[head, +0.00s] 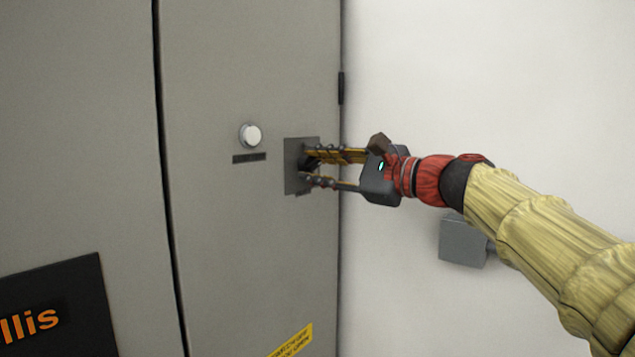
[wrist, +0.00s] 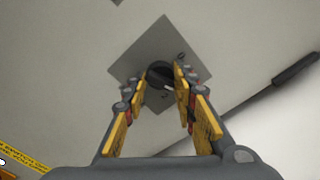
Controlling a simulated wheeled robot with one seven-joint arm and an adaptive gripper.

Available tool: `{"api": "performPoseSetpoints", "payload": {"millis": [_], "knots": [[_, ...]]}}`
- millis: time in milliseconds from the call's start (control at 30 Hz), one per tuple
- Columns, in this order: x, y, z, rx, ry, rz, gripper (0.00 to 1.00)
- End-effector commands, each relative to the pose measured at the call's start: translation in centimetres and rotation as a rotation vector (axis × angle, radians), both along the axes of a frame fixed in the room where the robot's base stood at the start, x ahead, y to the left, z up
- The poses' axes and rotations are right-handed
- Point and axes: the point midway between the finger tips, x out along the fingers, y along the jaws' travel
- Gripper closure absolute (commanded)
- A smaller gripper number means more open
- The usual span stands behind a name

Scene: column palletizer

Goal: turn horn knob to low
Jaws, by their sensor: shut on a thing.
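The horn knob (wrist: 159,74) is a small dark round knob at the middle of a grey square plate (wrist: 135,58), with small marks around it that are too small to read. In the head view the plate (head: 293,180) is on the grey cabinet door near its right edge, and the knob is mostly hidden by my fingers. My gripper (head: 306,167) reaches in from the right with its yellow and dark fingers at the plate. In the wrist view my gripper (wrist: 163,80) has its fingertips on both sides of the knob, shut on it.
A white round button (head: 250,136) with a dark label (head: 249,158) below it is left of the plate. A yellow warning label (head: 291,341) is lower on the door. A grey box (head: 462,241) is on the white wall, behind my arm. A dark hinge (head: 341,88) is on the door's right edge.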

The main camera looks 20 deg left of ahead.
Motion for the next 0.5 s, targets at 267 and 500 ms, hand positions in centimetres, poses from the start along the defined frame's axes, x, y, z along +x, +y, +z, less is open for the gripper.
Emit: {"api": "performPoseSetpoints", "payload": {"millis": [267,500], "knots": [[0.06,-0.02,-0.14,-0.047,-0.111,-0.001,0.98],[0.04,-0.02,0.01,-0.06,-0.144,0.0,0.98]]}}
